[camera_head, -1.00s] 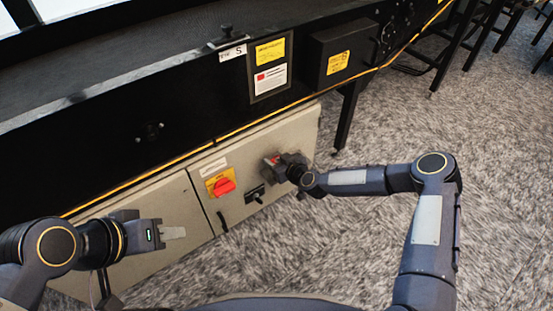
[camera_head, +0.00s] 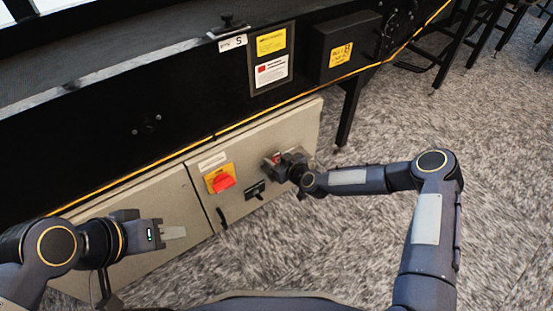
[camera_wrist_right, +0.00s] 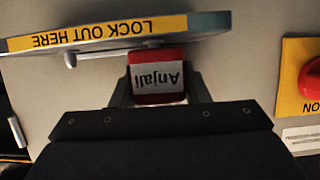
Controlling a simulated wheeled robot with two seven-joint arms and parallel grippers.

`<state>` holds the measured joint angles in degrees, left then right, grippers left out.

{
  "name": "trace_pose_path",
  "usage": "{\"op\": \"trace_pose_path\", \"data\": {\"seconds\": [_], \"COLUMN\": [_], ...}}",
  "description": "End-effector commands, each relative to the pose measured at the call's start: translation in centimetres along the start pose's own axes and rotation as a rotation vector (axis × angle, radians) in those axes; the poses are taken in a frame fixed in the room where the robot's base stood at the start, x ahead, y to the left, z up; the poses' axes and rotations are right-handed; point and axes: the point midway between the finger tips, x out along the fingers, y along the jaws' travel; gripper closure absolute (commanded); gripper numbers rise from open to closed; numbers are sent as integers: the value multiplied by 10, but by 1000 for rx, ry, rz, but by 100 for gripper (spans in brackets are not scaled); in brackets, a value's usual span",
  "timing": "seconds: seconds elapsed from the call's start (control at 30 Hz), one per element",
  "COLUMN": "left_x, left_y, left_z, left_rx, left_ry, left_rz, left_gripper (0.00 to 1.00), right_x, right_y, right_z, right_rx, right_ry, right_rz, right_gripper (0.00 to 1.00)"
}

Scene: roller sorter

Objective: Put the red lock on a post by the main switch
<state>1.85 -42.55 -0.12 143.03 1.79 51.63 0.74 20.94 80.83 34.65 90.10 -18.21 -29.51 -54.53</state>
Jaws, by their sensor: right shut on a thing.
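The red lock (camera_wrist_right: 157,78) has a white label reading "Anjali", upside down in the right wrist view. My right gripper (camera_head: 276,159) is shut on it, with a finger on each side (camera_wrist_right: 158,90). The lock is at the edge of a "LOCK OUT HERE" board (camera_wrist_right: 120,36); its top meets the board's edge in the picture, and I cannot tell whether it touches a post. A small peg (camera_wrist_right: 70,60) shows left of the lock. The red main switch (camera_head: 223,182) on its yellow plate is left of my right gripper. My left gripper (camera_head: 174,233) is away from the lock; its jaw gap is unclear.
The beige cabinet (camera_head: 240,205) sits under the black conveyor frame (camera_head: 90,150). A black handle (camera_head: 255,189) lies between the switch and my right gripper. A frame leg (camera_head: 349,112) stands to the right.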

Motion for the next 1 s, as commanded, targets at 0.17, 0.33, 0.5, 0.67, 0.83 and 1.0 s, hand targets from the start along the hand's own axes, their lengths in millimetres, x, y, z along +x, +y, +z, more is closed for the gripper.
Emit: {"op": "trace_pose_path", "data": {"seconds": [0.17,0.33,0.5,0.67,0.83,1.0], "left_x": [1,1,3,2,2,2], "left_y": [0,0,-1,-1,-1,-1], "left_z": [0,0,1,1,1,1], "left_rx": [0,0,0,0,0,0], "left_ry": [0,0,0,0,0,0], "left_rz": [0,0,0,0,0,0], "left_gripper": [64,64,64,64,64,64], "right_x": [2,2,3,3,3,2], "right_y": [-1,0,0,0,1,2], "right_z": [0,1,2,1,1,1], "right_rx": [1,1,1,1,1,2], "right_ry": [0,0,1,1,1,2], "right_rz": [-1,0,1,1,2,5], "right_gripper": [84,84,84,84,48,33]}}
